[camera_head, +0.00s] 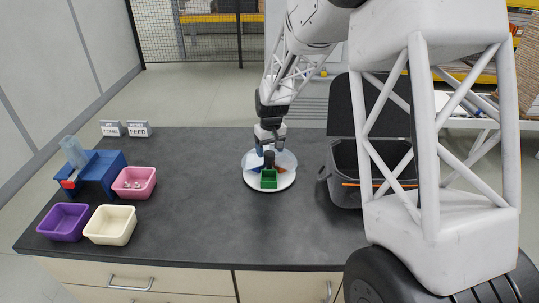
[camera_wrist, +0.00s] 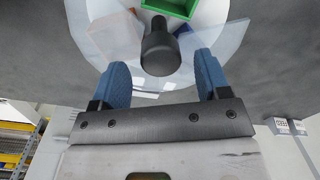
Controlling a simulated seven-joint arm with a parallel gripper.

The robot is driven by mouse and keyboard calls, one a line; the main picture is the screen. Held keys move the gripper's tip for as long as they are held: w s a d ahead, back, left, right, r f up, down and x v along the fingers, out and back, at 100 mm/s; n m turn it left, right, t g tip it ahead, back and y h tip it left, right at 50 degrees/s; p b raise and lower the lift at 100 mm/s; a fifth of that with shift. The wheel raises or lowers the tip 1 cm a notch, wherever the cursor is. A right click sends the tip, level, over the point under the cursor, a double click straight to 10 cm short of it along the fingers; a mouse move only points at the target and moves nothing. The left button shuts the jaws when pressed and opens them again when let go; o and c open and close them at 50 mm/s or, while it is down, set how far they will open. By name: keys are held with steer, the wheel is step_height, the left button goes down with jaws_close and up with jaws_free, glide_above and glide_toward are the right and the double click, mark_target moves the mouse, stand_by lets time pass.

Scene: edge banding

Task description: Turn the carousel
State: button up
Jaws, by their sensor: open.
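The carousel (camera_head: 285,181) is a round white disc with a clear rim on the dark worktop. It carries a green bin (camera_head: 268,179), a blue part and a red-orange part, partly hidden by my gripper. A black upright knob (camera_wrist: 160,50) stands at its middle. My gripper (camera_head: 269,147) is above the carousel, pointing down. In the wrist view its two blue fingertips (camera_wrist: 161,72) are apart, one on each side of the knob, with a visible gap on both sides. The green bin also shows at the top of the wrist view (camera_wrist: 172,6).
A black open-lidded box (camera_head: 345,185) stands right of the carousel. At left are a blue dispenser (camera_head: 97,172), a pink bin with small pieces (camera_head: 134,183), a purple bin (camera_head: 64,222) and a cream bin (camera_head: 110,226). The worktop's middle is clear.

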mark_target(269, 163)
steer(key=shift+f, duration=1.3)
steer(key=shift+c, duration=0.5)
steer(key=c, duration=1.2)
